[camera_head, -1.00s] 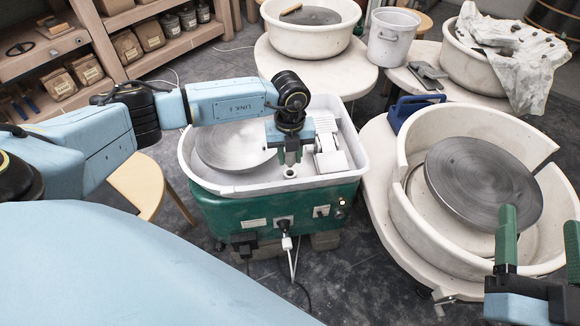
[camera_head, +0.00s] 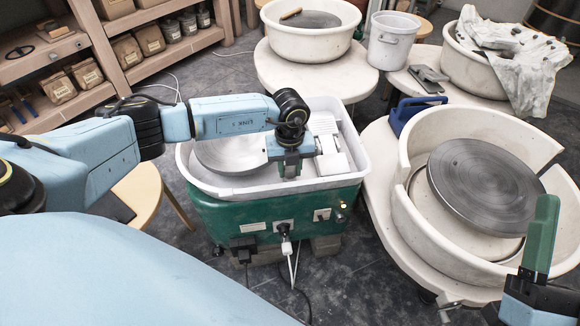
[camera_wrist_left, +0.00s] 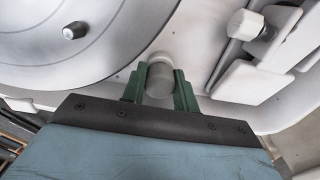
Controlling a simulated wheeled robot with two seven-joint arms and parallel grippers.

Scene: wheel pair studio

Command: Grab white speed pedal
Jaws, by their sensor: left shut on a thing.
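My left gripper (camera_head: 289,168) is low inside the white basin of the green pottery wheel. Of my right gripper, one green finger (camera_head: 541,236) shows at the lower right, in front of the large cream wheel; the other is out of frame.
A metal wheel head (camera_head: 230,152) fills the basin's left side, close to the gripper. The basin rim (camera_head: 366,165) stands around it. A large cream wheel basin (camera_head: 408,215) is at the right. A plug and cables (camera_head: 285,232) hang at the green wheel's front.

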